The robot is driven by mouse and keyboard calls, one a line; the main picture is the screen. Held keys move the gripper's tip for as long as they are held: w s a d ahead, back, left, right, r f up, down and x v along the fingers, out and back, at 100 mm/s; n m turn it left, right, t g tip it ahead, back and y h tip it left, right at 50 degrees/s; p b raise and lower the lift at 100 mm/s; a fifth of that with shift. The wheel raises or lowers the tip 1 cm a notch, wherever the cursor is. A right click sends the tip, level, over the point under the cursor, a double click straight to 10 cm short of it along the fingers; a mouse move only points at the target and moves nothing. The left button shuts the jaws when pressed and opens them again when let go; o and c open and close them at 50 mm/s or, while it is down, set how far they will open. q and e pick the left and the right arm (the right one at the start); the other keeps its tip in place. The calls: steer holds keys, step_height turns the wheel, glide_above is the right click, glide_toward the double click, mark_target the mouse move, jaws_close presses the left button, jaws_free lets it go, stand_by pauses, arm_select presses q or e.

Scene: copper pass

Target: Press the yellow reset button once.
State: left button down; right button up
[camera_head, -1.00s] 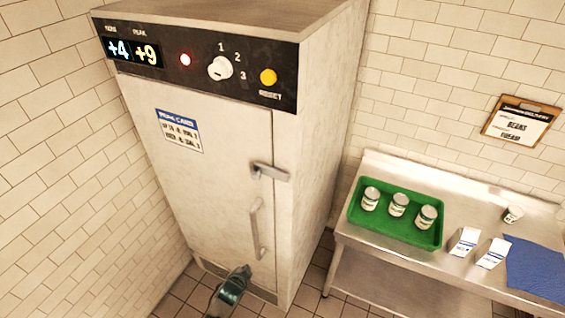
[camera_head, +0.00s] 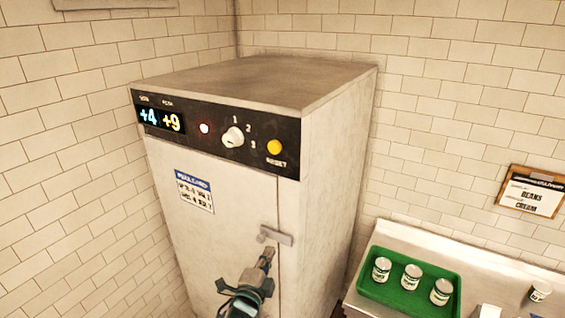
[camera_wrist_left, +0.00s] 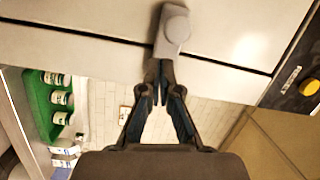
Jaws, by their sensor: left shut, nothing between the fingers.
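The yellow reset button (camera_head: 275,147) sits at the right end of the black control panel (camera_head: 215,137) on the tall fridge, above the word RESET. It also shows at the right edge of the left wrist view (camera_wrist_left: 309,87). My left gripper (camera_head: 268,254) is in front of the fridge door, below the button and by the door latch (camera_head: 276,236). In the left wrist view its fingers (camera_wrist_left: 158,68) are shut and empty, with the latch just beyond their tips; I cannot tell if they touch. My right gripper is not in view.
A green tray (camera_head: 408,298) with three cans stands on the steel counter (camera_head: 440,245) at right. A clipboard (camera_head: 531,191) hangs on the wall.

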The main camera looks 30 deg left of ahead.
arm_select(q)
step_height(320, 180, up, 16)
steer(key=s+a+r+m+t, duration=0.1)
steer(key=a+m+t, duration=0.1)
steer(key=m+t, duration=0.65)
glide_toward(274, 147)
steer(key=s+a+r, duration=0.2)
steer(key=s+r, duration=0.3)
steer(key=r, duration=0.1)
steer(key=shift+s+d+f, duration=0.1)
steer(key=shift+s+d, duration=0.1)
steer(key=shift+s, duration=0.05)
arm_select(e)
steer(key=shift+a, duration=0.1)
arm_select(q)
steer(key=shift+a, duration=0.1)
steer(key=w, duration=0.9)
steer(key=shift+b, duration=0.4)
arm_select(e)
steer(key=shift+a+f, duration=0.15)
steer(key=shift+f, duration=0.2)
arm_select(q)
steer(key=shift+f, duration=0.1)
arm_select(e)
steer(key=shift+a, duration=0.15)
arm_select(q)
steer(key=shift+d, duration=0.2)
